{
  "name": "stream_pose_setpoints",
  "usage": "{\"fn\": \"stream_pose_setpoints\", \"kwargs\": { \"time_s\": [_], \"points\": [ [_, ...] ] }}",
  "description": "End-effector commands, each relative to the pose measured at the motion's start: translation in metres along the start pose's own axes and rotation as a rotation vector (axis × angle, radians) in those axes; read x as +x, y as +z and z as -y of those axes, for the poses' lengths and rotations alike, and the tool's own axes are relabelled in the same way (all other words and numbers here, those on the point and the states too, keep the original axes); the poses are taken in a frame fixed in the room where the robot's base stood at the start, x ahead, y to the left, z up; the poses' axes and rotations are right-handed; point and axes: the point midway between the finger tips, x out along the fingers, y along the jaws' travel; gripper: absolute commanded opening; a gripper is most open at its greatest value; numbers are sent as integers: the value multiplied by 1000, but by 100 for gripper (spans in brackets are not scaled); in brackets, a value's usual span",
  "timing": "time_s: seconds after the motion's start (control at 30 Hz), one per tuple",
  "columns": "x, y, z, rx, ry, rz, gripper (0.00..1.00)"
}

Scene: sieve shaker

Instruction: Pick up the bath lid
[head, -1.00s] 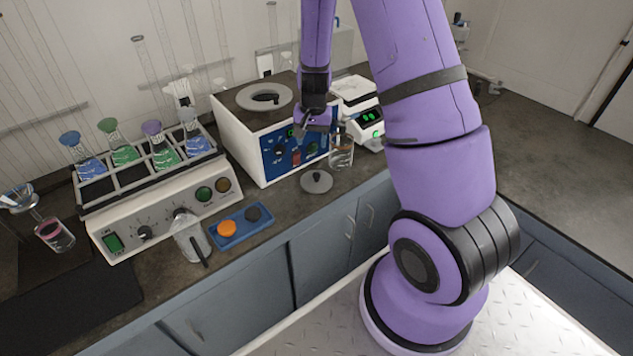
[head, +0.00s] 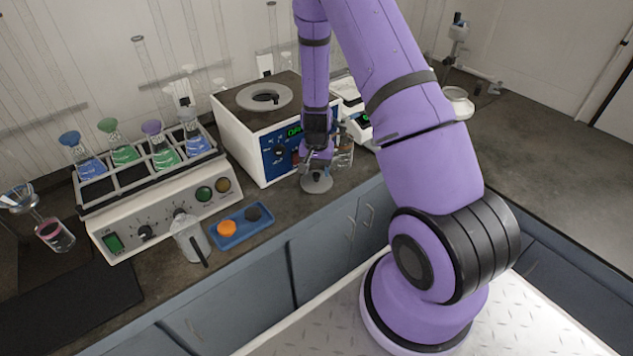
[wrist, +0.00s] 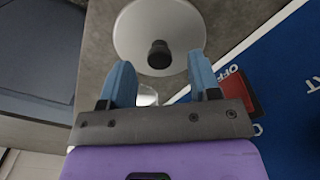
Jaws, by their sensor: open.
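The bath lid (head: 316,183) is a grey disc lying on the bench in front of the white and blue bath (head: 232,138). In the wrist view the lid (wrist: 135,30) shows whole or nearly so, with a dark round knob (wrist: 159,54) near its lower edge as seen. My gripper (head: 317,168) is just above the lid in the head view and hides part of it. In the wrist view its two blue fingers (wrist: 161,78) are open and apart, with the knob ahead of and between their tips. Nothing is held.
A glass beaker (head: 343,156) stands close to the right of my gripper, partly hidden. The bath's front panel with a red switch (wrist: 238,92) is close on the right in the wrist view. A blue tray (head: 240,226) and a jug (head: 188,238) stand to the left.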

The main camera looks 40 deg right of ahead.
Motion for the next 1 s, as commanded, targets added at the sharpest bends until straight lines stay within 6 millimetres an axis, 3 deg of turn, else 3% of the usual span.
{"fn": "stream_pose_setpoints", "kwargs": {
  "time_s": [0.2,0.47,0.5,0.73,1.0],
  "points": [
    [23,1,0,0,0,2,57],
    [26,0,0,0,0,0,57],
    [26,0,0,0,0,0,54],
    [26,0,0,0,0,0,2],
    [25,0,0,0,0,0,2]
  ]
}}
